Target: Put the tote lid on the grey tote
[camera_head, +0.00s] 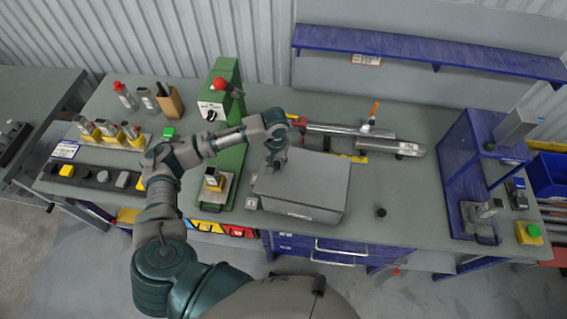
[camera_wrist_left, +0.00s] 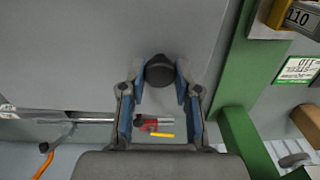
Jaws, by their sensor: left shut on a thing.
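The grey tote (camera_head: 298,211) stands on the bench near the middle, with a label on its front wall. The flat grey tote lid (camera_head: 315,182) covers its top in the head view; whether it is fully seated or slightly above the rim I cannot tell. My left gripper (camera_head: 272,166) is over the lid's far left part. In the left wrist view, its fingers (camera_wrist_left: 160,88) are shut on a round black knob (camera_wrist_left: 160,70) on the lid (camera_wrist_left: 90,45). The tote's inside is hidden. My right gripper is not in view.
A green press (camera_head: 228,150) stands close left of the tote. A metal cylinder (camera_head: 398,147) and a clamp-like tool (camera_head: 335,129) lie behind it. A small black knob (camera_head: 381,212) sits on clear bench to the right, before a blue stand (camera_head: 455,165).

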